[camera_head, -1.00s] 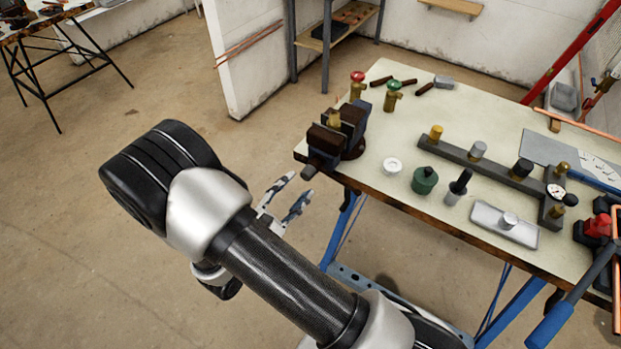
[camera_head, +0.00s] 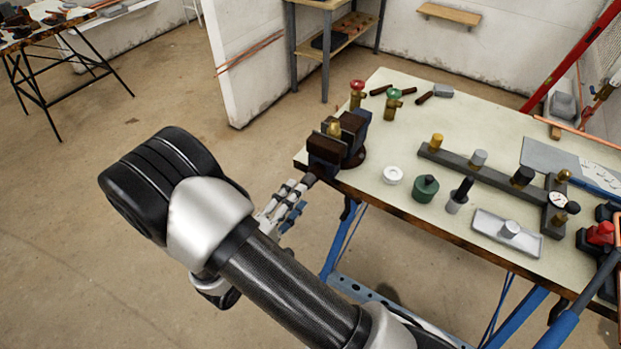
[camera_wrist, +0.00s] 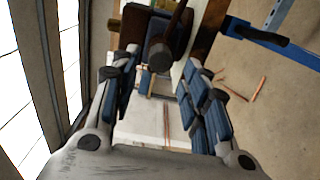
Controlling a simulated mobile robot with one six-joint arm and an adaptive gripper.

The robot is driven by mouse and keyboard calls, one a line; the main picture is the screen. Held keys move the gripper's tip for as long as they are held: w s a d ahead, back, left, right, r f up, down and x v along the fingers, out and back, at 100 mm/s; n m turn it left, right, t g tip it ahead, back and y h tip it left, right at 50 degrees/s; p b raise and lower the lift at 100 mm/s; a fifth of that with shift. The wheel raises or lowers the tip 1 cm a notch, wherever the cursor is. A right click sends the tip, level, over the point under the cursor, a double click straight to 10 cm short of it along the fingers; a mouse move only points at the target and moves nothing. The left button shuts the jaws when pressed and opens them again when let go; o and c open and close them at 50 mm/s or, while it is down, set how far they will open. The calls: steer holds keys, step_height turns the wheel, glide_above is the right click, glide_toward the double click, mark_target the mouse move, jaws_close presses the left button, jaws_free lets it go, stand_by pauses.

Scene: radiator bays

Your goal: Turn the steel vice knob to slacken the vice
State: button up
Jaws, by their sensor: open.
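The dark vice (camera_head: 338,140) is mounted at the near left corner of the workbench, with a brass fitting (camera_head: 334,129) standing in its jaws. Its steel knob (camera_head: 309,179) sticks out at the front, towards my gripper. In the wrist view the knob's round grey end (camera_wrist: 160,58) lies in the gap between my two fingers. My gripper (camera_head: 291,202) is open, its fingertips (camera_wrist: 161,66) on either side of the knob end. I see room beside the knob in the wrist view and cannot tell whether either finger touches it.
The workbench (camera_head: 445,105) holds a white ring (camera_head: 393,175), a green pot (camera_head: 425,189), a grey tray (camera_head: 484,222) and a long dark manifold (camera_head: 462,165). Red- and green-topped valves stand behind the vice. Blue bench legs (camera_head: 342,240) are below. The floor left of the bench is clear.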

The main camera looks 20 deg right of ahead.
mark_target(312, 177)
steer(key=x, duration=0.5)
stand_by(0.3)
steer(key=shift+c, duration=0.6)
jaws_close()
